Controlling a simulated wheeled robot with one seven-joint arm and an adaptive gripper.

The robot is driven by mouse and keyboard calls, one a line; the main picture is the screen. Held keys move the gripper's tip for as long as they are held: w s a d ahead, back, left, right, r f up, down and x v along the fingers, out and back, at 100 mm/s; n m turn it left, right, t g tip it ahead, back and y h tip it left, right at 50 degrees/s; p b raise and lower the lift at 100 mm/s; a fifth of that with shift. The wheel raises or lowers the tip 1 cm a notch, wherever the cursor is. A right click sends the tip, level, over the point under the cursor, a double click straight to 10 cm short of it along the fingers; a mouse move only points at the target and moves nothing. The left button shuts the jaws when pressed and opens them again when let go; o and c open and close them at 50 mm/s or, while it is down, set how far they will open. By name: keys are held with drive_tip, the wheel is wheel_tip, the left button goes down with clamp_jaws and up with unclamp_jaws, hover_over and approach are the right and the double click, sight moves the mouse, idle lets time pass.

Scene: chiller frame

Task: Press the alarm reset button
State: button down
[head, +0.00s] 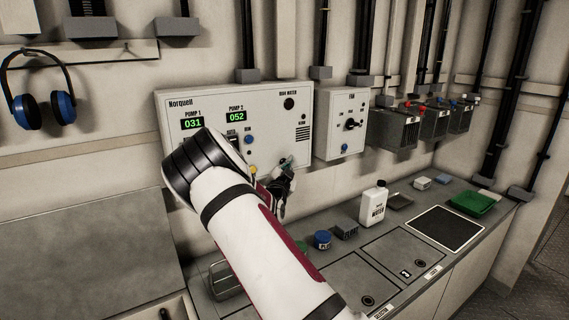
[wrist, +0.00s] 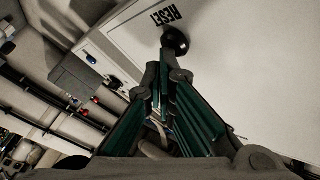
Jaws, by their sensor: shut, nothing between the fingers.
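The white Norquell control panel (head: 262,112) is on the wall, with green pump readouts of 031 and 052. In the wrist view, a black round button (wrist: 176,40) sits on the white panel face beside the printed word RESET (wrist: 167,16). My gripper (wrist: 164,66) is shut and empty, its fingertips at the lower edge of the black button in the picture; I cannot tell whether they touch it. In the head view my gripper (head: 286,164) is at the panel's lower right, and the reset button is not visible there.
A smaller fan box (head: 341,110) with a black knob and blue button is right of the panel. Below runs a counter (head: 335,258) with a white bottle (head: 373,204), a blue jar (head: 322,240) and a green tray (head: 473,203). Blue ear defenders (head: 38,100) hang at left.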

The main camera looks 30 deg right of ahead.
drive_tip(key=shift+s, duration=0.6)
drive_tip(key=shift+s+p, duration=0.15)
drive_tip(key=shift+p, duration=0.2)
drive_tip(key=s+p, duration=0.3)
drive_tip(key=s, duration=0.1)
drive_tip(key=shift+s+d, duration=0.1)
drive_tip(key=shift+s, duration=0.3)
drive_tip(key=shift+r, duration=0.1)
